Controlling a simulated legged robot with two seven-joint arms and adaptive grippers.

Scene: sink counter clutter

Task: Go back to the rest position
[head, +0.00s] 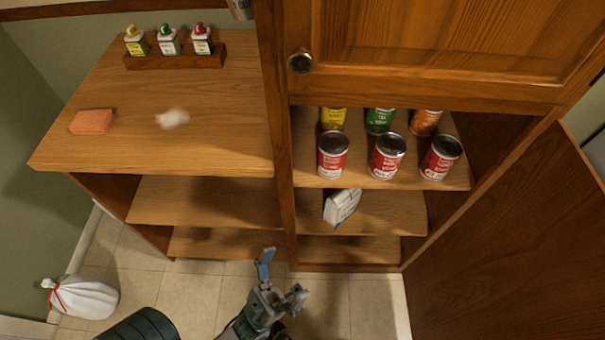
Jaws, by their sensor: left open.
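My left gripper (282,278) is at the bottom middle of the head view, in front of the wooden cabinet and above the tiled floor. Its fingers are apart and nothing is between them. It touches no object that I can see. My right gripper does not show.
The wooden counter (227,120) holds an orange sponge (91,122), a white blurry patch (172,118) and a rack (175,60) of small bottles. Several cans, including a red one (387,156), stand on the right shelf. A white box (342,206) leans below. A white bag (82,297) lies on the floor.

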